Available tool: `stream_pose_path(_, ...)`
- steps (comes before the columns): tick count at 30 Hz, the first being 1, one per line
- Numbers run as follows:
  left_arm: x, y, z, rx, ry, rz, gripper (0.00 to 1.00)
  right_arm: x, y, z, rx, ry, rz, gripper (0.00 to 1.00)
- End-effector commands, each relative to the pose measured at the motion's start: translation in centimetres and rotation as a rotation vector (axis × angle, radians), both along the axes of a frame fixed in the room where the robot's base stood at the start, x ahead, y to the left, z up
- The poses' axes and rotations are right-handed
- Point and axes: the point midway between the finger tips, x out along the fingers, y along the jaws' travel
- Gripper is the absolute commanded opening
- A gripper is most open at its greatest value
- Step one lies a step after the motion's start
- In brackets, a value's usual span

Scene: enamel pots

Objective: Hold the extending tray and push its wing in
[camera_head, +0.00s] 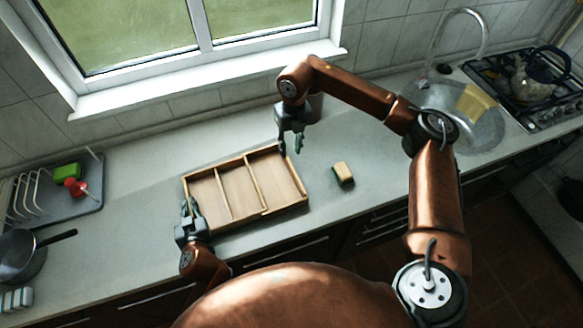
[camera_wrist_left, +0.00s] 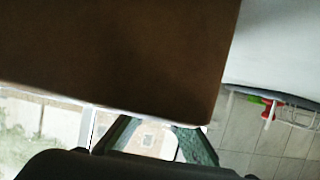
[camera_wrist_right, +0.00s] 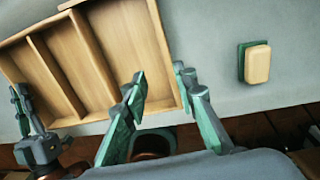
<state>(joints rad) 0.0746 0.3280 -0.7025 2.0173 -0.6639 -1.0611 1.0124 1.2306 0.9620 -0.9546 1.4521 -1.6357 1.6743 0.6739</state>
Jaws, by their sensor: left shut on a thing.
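The extending tray (camera_head: 228,194) is a light wooden tray with dividers, lying on the grey counter in the head view. Its wing (camera_head: 285,179) forms the right-hand end and stands out from the body; it also shows in the right wrist view (camera_wrist_right: 128,40). My left gripper (camera_head: 188,210) is shut on the tray's left wall. Dark brown wood (camera_wrist_left: 110,50) fills much of the left wrist view, above the fingers. My right gripper (camera_head: 291,147) is open by the wing's far right corner. In the right wrist view its fingertips (camera_wrist_right: 159,74) appear on either side of the wing's end wall.
A sponge (camera_head: 343,173) lies on the counter right of the tray. A grey drying rack (camera_head: 85,201) with green and red items and a dark pan (camera_head: 22,262) stand at the left. The sink (camera_head: 478,130) and stove (camera_head: 545,105) are at the right. The window sill runs behind.

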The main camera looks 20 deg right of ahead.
Motion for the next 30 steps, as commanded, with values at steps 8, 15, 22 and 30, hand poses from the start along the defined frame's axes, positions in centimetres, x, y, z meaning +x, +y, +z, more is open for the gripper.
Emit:
stream_pose_path(8, 0.0, 0.1, -0.1, 0.001, 0.001, 0.003, 0.00, 0.1, -0.5, -1.9, -0.062, -0.012, 0.018, 0.26)
stream_pose_path(15, 0.0, 0.1, -0.1, 0.002, 0.001, 0.001, 0.00, 0.1, -0.5, -6.7, -0.059, -0.010, 0.017, 0.26)
stream_pose_path(22, 0.0, 0.1, -0.1, 0.002, 0.001, 0.001, 0.00, 0.1, -0.5, -10.4, -0.057, -0.012, 0.017, 0.26)
stream_pose_path(30, 0.0, 0.0, -0.1, 0.001, 0.001, 0.001, 0.00, 0.2, -0.5, -11.9, -0.057, -0.015, 0.017, 0.26)
